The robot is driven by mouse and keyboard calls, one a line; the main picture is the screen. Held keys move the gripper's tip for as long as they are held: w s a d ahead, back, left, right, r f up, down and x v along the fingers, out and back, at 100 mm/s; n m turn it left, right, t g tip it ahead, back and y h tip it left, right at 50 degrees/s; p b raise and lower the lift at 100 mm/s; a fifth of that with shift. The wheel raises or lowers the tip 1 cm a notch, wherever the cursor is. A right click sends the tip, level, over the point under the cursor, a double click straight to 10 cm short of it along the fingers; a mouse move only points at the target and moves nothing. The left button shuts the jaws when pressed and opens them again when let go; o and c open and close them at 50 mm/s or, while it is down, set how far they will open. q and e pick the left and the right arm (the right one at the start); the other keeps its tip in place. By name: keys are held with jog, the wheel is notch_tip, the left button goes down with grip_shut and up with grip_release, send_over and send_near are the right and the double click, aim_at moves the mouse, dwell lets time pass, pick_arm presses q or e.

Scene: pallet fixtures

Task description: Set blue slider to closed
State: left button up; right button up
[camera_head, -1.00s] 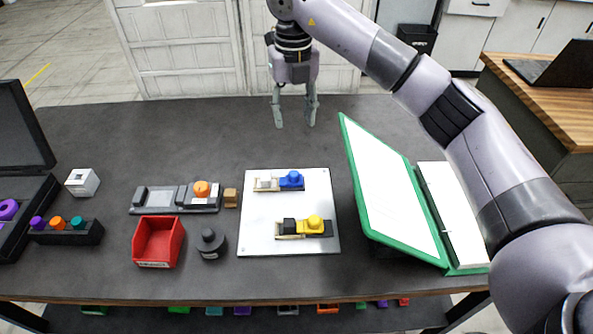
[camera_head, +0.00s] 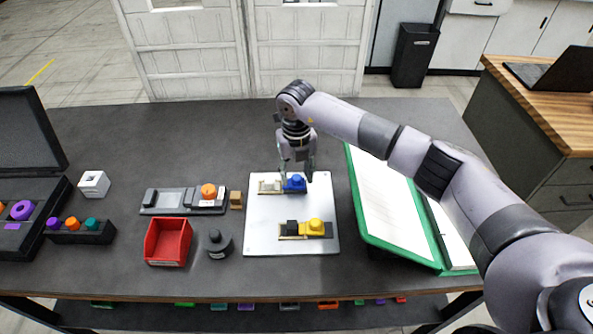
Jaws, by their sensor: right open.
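The blue slider (camera_head: 294,184) sits at the right end of its pale rail (camera_head: 268,187) on the white plate (camera_head: 262,236). The yellow slider (camera_head: 316,228) is on a second rail nearer the front of the plate, at that rail's right end. My right gripper (camera_head: 297,176) points down with its fingers open, just above and behind the blue slider. Its fingertips overlap the slider's top in the picture, and I cannot tell whether they touch it. My left gripper is not in view.
To the left are a small wooden block (camera_head: 236,200), a grey fixture with an orange knob (camera_head: 209,191), a red bin (camera_head: 168,243) and a dark grey knobbed piece (camera_head: 217,243). The table behind the plate is clear.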

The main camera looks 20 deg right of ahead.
jog(key=shift+f, duration=0.25)
grip_shut()
dwell(0.4)
dwell(0.4)
